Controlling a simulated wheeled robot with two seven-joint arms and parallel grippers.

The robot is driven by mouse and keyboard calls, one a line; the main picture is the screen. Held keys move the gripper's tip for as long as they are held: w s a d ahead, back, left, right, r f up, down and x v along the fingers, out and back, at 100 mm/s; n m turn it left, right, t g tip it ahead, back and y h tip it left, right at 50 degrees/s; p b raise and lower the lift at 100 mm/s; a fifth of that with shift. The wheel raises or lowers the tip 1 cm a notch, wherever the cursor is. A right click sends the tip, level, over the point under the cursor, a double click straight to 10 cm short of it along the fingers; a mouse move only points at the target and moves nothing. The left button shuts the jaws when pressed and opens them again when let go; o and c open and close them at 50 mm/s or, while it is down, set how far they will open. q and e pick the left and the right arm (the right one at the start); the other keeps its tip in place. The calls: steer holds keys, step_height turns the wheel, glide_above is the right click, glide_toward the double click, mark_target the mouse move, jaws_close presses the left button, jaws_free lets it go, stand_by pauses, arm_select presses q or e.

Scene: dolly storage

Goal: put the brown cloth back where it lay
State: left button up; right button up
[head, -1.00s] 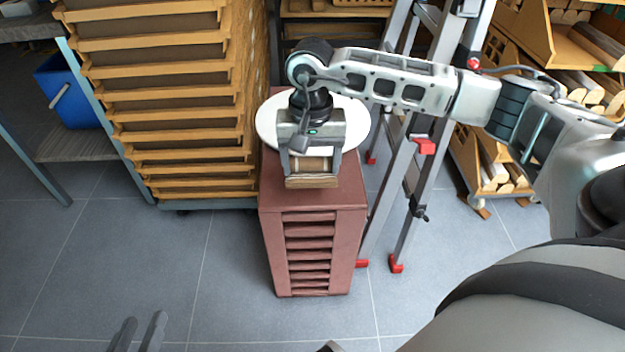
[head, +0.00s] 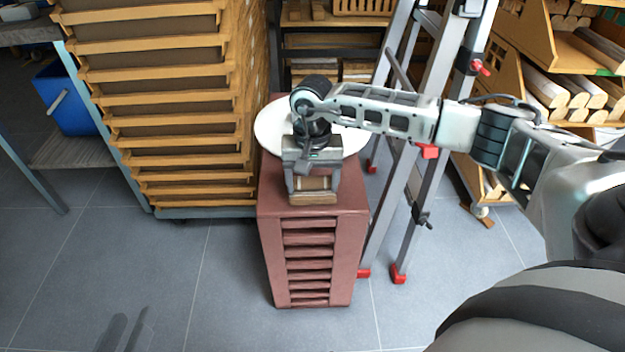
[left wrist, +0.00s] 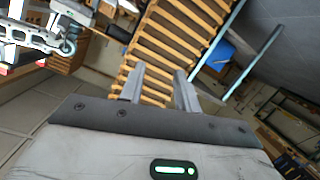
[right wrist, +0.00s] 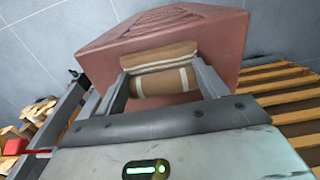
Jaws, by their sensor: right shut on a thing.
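The brown cloth (head: 313,184), rolled or folded with pale stripes, is between the fingers of my right gripper (head: 313,188). The right wrist view shows the cloth (right wrist: 165,80) filling the gap between both fingers. The cloth is over the front part of the top of a dark red slatted cabinet (head: 310,255). I cannot tell whether it touches the top. A white round plate (head: 268,128) lies behind it, partly hidden by my right arm. My left gripper (head: 122,335) is low at the left, over the floor; the left wrist view (left wrist: 160,88) shows it open and empty.
A tall rack of wooden trays (head: 160,110) stands close on the left of the cabinet. A stepladder with red feet (head: 398,272) stands close on the right. A blue bin (head: 70,100) is at far left. The floor in front is clear.

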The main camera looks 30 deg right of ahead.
mark_target(313, 183)
steer(key=o, duration=1)
steer(key=shift+f, duration=0.1)
arm_select(q)
steer(key=shift+f, duration=0.1)
arm_select(e)
steer(key=shift+o, duration=0.2)
steer(key=shift+r+p, duration=0.3)
steer(key=shift+r, duration=0.1)
arm_select(q)
steer(key=shift+a+f+g+y+p, duration=0.35)
steer(key=shift+f+p, duration=0.1)
steer(key=shift+p, duration=0.35)
steer(key=shift+a+f+g+y+p, duration=0.2)
steer(key=shift+f+g+y+p, duration=0.2)
steer(key=shift+p, duration=0.35)
arm_select(e)
step_height(313, 183, up, 12)
steer(key=shift+f, duration=0.2)
